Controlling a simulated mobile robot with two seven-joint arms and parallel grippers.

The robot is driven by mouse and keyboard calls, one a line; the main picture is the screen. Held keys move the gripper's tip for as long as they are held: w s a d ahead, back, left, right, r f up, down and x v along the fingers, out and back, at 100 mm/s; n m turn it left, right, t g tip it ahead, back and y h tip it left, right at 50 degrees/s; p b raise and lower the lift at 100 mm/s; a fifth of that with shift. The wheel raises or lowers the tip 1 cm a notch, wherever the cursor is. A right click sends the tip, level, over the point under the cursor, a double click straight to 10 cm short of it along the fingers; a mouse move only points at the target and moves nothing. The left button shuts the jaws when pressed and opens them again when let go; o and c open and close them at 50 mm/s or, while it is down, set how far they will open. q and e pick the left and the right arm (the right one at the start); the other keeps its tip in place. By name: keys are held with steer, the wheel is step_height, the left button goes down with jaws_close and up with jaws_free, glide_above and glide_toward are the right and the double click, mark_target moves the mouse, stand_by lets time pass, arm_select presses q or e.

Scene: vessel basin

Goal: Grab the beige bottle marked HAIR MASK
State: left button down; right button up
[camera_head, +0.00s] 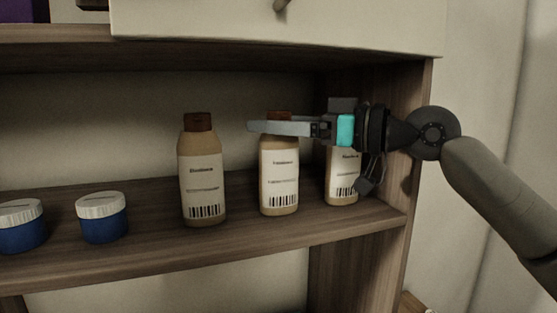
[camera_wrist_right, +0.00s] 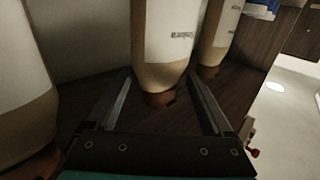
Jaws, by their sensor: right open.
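Three beige bottles with brown caps and white labels stand upright on the shelf: a left one (camera_head: 203,170), a middle one (camera_head: 279,175) and a right one (camera_head: 342,178). The print on their labels is too small to read. My right gripper (camera_head: 262,126) reaches in from the right at the height of the middle bottle's neck and hides part of its top. In the right wrist view the open fingers (camera_wrist_right: 160,82) lie on either side of the middle bottle's cap end (camera_wrist_right: 160,90), with gaps showing. My left gripper is not in view.
Two blue jars with white lids, one at the far left (camera_head: 22,228) and one beside it (camera_head: 102,220), stand on the wooden shelf (camera_head: 230,250). An upper board and a pale drawer front (camera_head: 270,30) are above. The shelf's side wall (camera_head: 390,160) is close to my right arm.

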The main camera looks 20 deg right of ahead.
jaws_close()
stand_by(0.7)
stand_by(0.3)
